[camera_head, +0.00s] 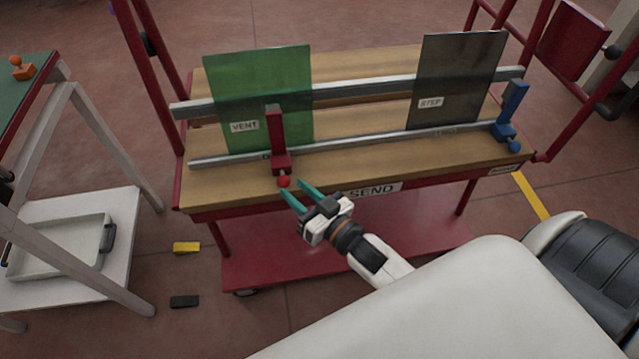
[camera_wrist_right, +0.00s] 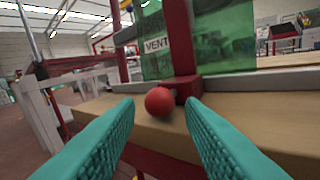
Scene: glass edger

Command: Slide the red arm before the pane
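The red arm (camera_head: 277,140) stands upright on the front rail (camera_head: 370,140), in front of the right part of the green pane (camera_head: 232,88) labelled VENT. Its red ball knob (camera_head: 284,181) faces me at its foot. My right gripper (camera_head: 297,188) is open at the knob. In the right wrist view the knob (camera_wrist_right: 160,101) shows between the two teal fingers, a little beyond their tips and apart from them. A dark pane (camera_head: 455,75) labelled STEP stands at the right. A blue arm (camera_head: 511,110) stands at the rail's right end. My left gripper is not in view.
A red-framed cart with a wooden top (camera_head: 235,188) carries the rails and panes. The front rail is clear between the red and blue arms. A white stand with a tray (camera_head: 62,250) is at the left. Yellow (camera_head: 186,248) and black (camera_head: 184,301) blocks lie on the floor.

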